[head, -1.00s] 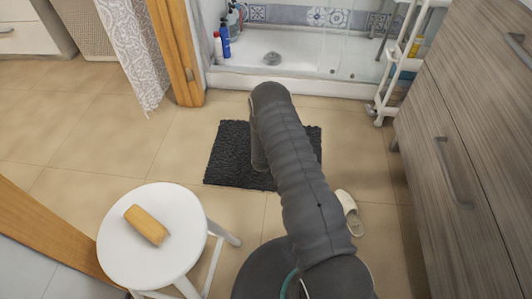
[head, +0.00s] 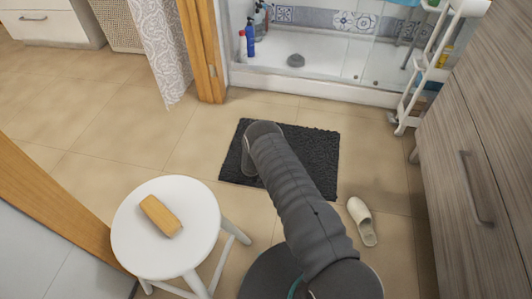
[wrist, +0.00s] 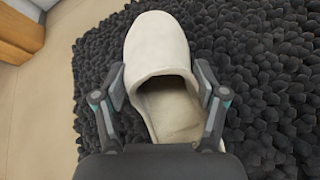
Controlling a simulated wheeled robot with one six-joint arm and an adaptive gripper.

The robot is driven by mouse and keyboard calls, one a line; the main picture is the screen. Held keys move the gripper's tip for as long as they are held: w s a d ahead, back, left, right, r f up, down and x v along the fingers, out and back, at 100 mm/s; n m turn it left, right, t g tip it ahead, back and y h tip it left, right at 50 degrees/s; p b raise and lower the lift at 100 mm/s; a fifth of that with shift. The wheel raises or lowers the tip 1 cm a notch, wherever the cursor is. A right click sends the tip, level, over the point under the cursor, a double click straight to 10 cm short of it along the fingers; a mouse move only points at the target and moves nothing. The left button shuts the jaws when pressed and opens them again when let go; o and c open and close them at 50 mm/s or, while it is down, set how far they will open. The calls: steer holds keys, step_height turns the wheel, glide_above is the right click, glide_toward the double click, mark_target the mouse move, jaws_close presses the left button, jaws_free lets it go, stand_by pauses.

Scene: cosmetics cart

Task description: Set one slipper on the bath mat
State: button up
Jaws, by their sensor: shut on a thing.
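A cream slipper (wrist: 158,47) is between the fingers of my gripper (wrist: 160,92) in the wrist view, its closed toe pointing away. My gripper is shut on it, with one finger at each side. The dark grey shaggy bath mat (wrist: 262,85) lies under and around the slipper there; I cannot tell whether the sole touches it. In the head view the mat (head: 322,165) lies on the tiled floor, partly covered by my arm, which hides the held slipper and my fingers. A second cream slipper (head: 362,221) lies on the floor to the right of the mat.
A white round stool (head: 190,245) with a yellow block (head: 161,215) on top stands left of my arm. A wooden drawer cabinet (head: 470,150) is at the right, a white rack (head: 425,75) behind it. The shower tray (head: 315,85) edges the back.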

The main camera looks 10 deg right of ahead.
steer(key=shift+f, duration=1.6)
steer(key=shift+f+b, duration=0.2)
steer(key=shift+b, duration=0.1)
steer(key=o, duration=1.2)
steer(key=shift+r, duration=0.1)
